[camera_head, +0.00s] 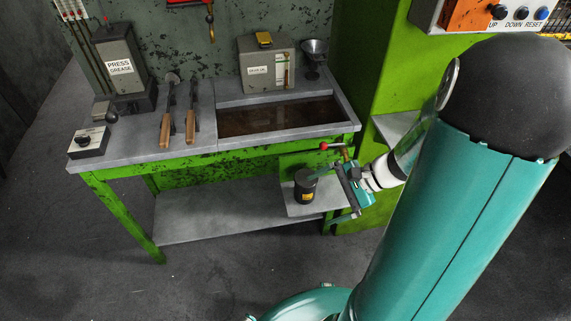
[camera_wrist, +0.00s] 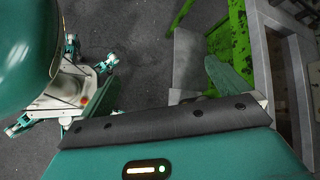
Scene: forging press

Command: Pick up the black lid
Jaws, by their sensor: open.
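A small black canister (camera_head: 304,190) with a yellow label stands upright on a low grey plate at the bench's right end. Its dark top (camera_head: 305,174) looks like the black lid, but I cannot tell its edge from the body. My gripper (camera_head: 326,192) is open just right of the canister. In the wrist view one teal finger (camera_wrist: 228,78) shows past the dark gripper bar; the canister is not visible there.
The grey plate (camera_head: 325,207) lies beside the lower shelf (camera_head: 210,218). A red-knobbed lever (camera_head: 325,146) is just above my gripper. A green-framed bench (camera_head: 120,212) and green press wall (camera_head: 375,65) stand close by. The floor in front is clear.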

